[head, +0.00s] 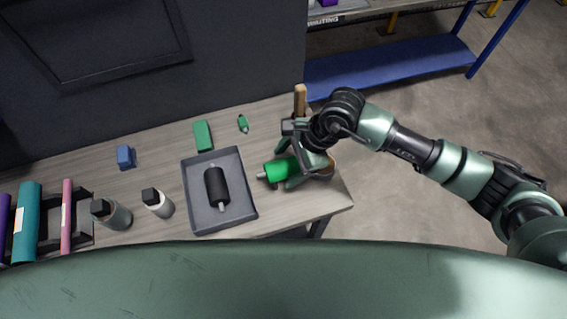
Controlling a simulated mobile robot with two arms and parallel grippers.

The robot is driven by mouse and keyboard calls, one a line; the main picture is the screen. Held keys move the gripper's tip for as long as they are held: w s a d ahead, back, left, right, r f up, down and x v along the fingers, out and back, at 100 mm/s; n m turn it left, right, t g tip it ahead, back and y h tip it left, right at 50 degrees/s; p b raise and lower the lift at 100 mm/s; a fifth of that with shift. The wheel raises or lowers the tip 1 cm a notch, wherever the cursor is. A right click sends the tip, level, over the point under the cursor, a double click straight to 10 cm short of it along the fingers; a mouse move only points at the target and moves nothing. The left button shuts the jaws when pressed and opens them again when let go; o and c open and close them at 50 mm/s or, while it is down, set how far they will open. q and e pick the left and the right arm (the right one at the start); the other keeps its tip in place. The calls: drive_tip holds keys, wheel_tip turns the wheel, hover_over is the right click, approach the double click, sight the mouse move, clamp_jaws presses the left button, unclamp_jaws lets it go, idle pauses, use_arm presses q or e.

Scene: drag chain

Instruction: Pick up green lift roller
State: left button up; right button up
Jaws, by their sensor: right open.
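The green lift roller (277,170) lies on the wooden table near its right end, just right of a grey tray. Its pale shaft end points left. My right gripper (300,172) is over the right part of the roller, with a finger beside or across it. The gripper is open, and its fingers and wrist hide the roller's right end. I cannot tell whether the fingers touch the roller. My left gripper is not in the head view.
The grey tray (242,208) holds a black roller (216,187). A green block (203,136), small green item (243,124) and blue block (126,157) lie behind. A wooden handle (300,100) rises behind my gripper.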

drive_tip(key=shift+a+f, duration=0.25)
drive_tip(key=shift+f, duration=0.3)
drive_tip(key=c, duration=1.5)
clamp_jaws()
drive_tip(key=shift+r, duration=0.1)
